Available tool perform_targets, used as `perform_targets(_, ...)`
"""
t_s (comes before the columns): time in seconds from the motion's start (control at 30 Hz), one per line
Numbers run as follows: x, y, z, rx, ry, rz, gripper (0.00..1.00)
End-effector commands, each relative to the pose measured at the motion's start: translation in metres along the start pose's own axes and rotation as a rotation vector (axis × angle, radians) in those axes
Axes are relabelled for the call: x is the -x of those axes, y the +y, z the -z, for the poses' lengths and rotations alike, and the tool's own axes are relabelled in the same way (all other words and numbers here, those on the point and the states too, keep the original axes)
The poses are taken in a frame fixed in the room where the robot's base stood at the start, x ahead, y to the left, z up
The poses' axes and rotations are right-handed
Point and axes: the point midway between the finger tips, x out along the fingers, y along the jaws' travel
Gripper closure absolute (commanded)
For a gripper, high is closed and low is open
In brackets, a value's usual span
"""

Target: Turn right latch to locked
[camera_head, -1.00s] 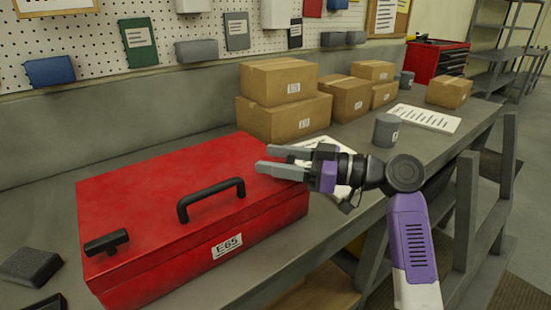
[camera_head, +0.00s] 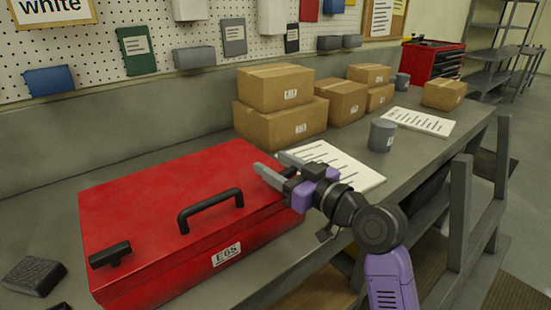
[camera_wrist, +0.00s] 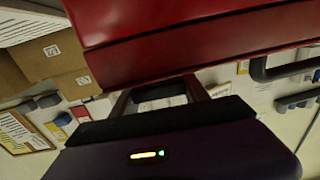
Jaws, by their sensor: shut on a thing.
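The red case (camera_head: 165,200) lies closed on the grey bench, with label E65 on its front. My gripper (camera_head: 268,162) is at the case's right end, its two grey fingers pointing to the upper left, a gap between them. A small dark piece (camera_head: 289,171) sits between the fingers and seems to be the right latch, mostly hidden by my gripper. The left latch (camera_head: 110,254) is a black bar at the lower left of the lid. In the wrist view the fingers (camera_wrist: 160,88) frame a dark piece beside the red case (camera_wrist: 200,45).
A black carry handle (camera_head: 211,208) stands up from the lid, left of my gripper. A paper sheet (camera_head: 340,165), a grey cup (camera_head: 382,135) and cardboard boxes (camera_head: 282,115) lie behind and to the right. A dark block (camera_head: 34,276) sits at the left.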

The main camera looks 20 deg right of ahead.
Motion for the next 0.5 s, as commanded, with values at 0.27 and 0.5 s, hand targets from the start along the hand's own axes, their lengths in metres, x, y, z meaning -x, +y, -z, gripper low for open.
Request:
perform_targets(0.27,-0.0002,-0.0004,-0.0004,-0.002,-0.003,-0.076,0.88)
perform_targets(0.5,-0.0004,0.0006,-0.0014,-0.002,-0.002,-0.091,0.88)
